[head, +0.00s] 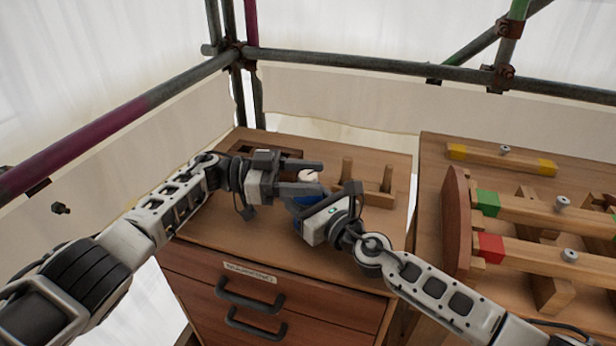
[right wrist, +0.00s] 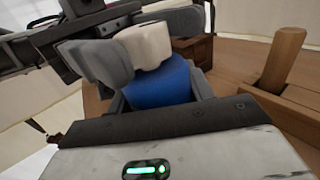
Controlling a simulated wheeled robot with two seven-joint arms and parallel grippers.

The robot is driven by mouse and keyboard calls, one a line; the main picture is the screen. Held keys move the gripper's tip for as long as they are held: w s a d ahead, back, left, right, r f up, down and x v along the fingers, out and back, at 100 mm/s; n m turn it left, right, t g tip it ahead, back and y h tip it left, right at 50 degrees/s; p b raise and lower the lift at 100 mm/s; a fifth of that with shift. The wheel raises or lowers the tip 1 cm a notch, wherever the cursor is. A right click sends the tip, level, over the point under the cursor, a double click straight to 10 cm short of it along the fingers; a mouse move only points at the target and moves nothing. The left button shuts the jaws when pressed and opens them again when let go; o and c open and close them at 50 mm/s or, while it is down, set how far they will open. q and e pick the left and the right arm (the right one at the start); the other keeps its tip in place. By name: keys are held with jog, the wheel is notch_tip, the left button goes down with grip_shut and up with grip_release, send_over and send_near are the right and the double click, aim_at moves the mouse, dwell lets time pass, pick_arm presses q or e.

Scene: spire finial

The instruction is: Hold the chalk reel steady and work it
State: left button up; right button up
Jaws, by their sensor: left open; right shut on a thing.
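The chalk reel has a blue body (head: 303,199) and a white top piece (head: 308,175), above the wooden cabinet top. In the right wrist view its blue body (right wrist: 160,84) sits between my right gripper's (right wrist: 160,100) fingers, with the white piece (right wrist: 148,44) above. My right gripper (head: 305,203) is shut on the blue body from the near right side. My left gripper (head: 316,177) comes from the left, open, its two fingers on either side of the white piece. I cannot tell if they touch it. The reel's underside is hidden.
The cabinet (head: 270,240) has drawers with dark handles. A wooden rack with two upright pegs (head: 387,180) stands right of the grippers, and a dark recess lies behind the left one. A second bench (head: 550,240) with wooden bars is at right. Scaffold poles (head: 350,68) cross behind.

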pick_arm(q)
jog(key=a, duration=1.1)
jog(key=shift+w+a, duration=0.35)
jog(key=shift+a, duration=0.05)
jog(key=s+d+m+t+y, duration=0.4)
jog(key=m+t, duration=0.4)
jog(key=m, duration=0.4)
jog(key=s+d+m+t+y, duration=0.2)
jog(key=s+m+t+y, duration=0.2)
jog(key=s+m+t, duration=0.55)
jog(key=w+d, duration=0.2)
jog(key=w, duration=0.2)
jog(key=w+d+m+g, duration=0.1)
jog(key=w+d, duration=0.1)
jog(key=w, duration=0.2)
jog(key=w+d+m, duration=0.1)
jog(key=w+d, duration=0.1)
jog(key=w, duration=0.3)
jog(key=shift+m, duration=0.25)
jog(key=shift+s, duration=0.1)
